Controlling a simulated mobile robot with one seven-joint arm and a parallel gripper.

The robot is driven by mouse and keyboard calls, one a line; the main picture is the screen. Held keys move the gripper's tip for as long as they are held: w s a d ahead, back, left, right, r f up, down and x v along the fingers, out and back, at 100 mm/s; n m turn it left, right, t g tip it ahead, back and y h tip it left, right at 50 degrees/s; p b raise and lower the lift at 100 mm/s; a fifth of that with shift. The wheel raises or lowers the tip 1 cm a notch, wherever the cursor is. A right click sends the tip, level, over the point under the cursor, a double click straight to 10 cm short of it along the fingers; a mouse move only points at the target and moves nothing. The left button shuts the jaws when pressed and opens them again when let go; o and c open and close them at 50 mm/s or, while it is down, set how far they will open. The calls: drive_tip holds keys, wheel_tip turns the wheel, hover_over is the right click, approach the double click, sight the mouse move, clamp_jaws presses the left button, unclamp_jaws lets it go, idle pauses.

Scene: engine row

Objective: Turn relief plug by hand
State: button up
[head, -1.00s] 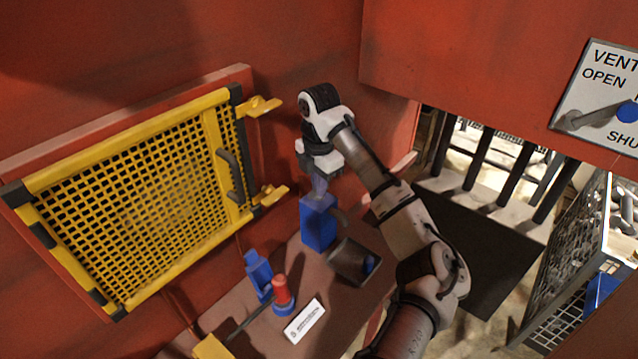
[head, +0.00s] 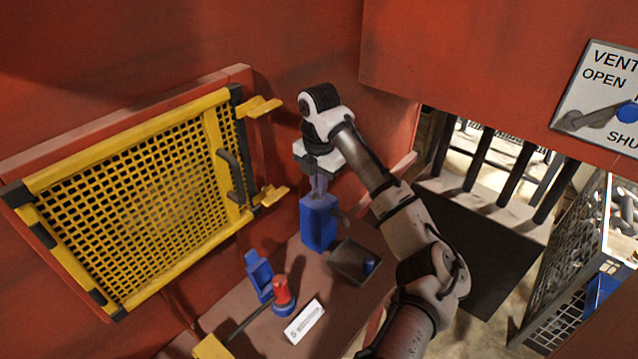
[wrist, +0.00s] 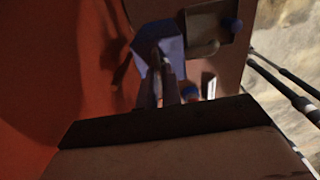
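A blue block (head: 318,224) stands upright on the brown ledge, under my gripper (head: 319,194). The fingers point down at the block's top. In the wrist view the blue block (wrist: 160,42) lies just beyond the fingertips (wrist: 158,75). The fingers look close together, with a dark narrow shape between or just past their tips. I cannot tell whether they grip it or touch it. No part is clearly readable as the relief plug; it may be hidden by the fingers at the block's top.
A grey tray (head: 350,272) with a blue knob (head: 369,264) sits right of the block. A red-topped knob (head: 282,290), a blue bracket (head: 259,272) and a white label (head: 304,321) are nearer. A yellow mesh guard (head: 150,200) stands on the left.

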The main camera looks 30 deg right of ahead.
drive_tip(key=o, duration=0.3)
drive_tip(key=shift+s+a+f, duration=0.1)
drive_tip(key=shift+s+f, duration=0.05)
drive_tip(key=shift+f, duration=0.4)
drive_tip(key=shift+d+r, duration=0.2)
drive_tip(key=shift+r, duration=0.35)
drive_tip(key=r, duration=0.4)
drive_tip(key=r+b, duration=0.1)
drive_tip(key=r, duration=0.8)
drive_tip(key=shift+a+r, duration=0.25)
drive_tip(key=shift+r, duration=0.15)
